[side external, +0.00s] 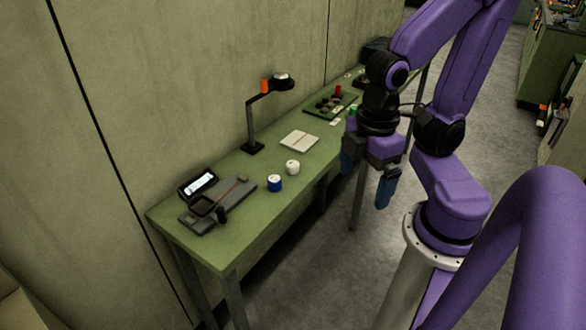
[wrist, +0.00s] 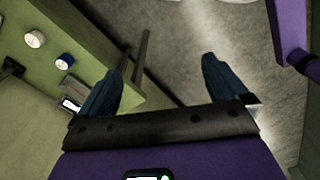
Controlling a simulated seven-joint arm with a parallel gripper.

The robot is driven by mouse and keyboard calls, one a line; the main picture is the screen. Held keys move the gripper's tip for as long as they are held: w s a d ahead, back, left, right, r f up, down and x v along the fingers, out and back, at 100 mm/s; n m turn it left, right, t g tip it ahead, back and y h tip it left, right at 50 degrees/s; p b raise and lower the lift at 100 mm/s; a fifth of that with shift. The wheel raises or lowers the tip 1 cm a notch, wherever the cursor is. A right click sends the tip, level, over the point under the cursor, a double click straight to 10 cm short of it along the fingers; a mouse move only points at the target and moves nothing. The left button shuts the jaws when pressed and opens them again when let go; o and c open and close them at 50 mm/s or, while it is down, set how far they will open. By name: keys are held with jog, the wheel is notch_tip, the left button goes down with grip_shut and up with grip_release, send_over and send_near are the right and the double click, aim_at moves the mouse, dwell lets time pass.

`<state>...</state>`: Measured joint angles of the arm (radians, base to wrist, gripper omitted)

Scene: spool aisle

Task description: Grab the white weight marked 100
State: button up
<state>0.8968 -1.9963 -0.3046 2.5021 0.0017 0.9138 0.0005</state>
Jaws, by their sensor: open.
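A white cylindrical weight (side external: 292,167) stands on the green table (side external: 232,240) near its front edge; its marking is too small to read. It also shows in the wrist view (wrist: 35,39) at the upper left. A blue weight with a pale top (side external: 275,183) stands beside it, apart, and shows in the wrist view (wrist: 65,61). My gripper (side external: 366,180) is open and empty, off the table's front edge, to the right of the weights in the side view. Its two blue fingers (wrist: 160,85) are spread over the floor side in the wrist view.
A scale-like device with a display (side external: 198,183) is at the table's near end. A lamp stand (side external: 251,125), a notebook (side external: 300,141) and a tray of small items (side external: 329,105) lie farther along. The wall runs behind. Table space around the weights is fairly clear.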

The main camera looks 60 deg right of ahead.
jog(key=c, duration=0.5)
jog(key=shift+c, duration=0.2)
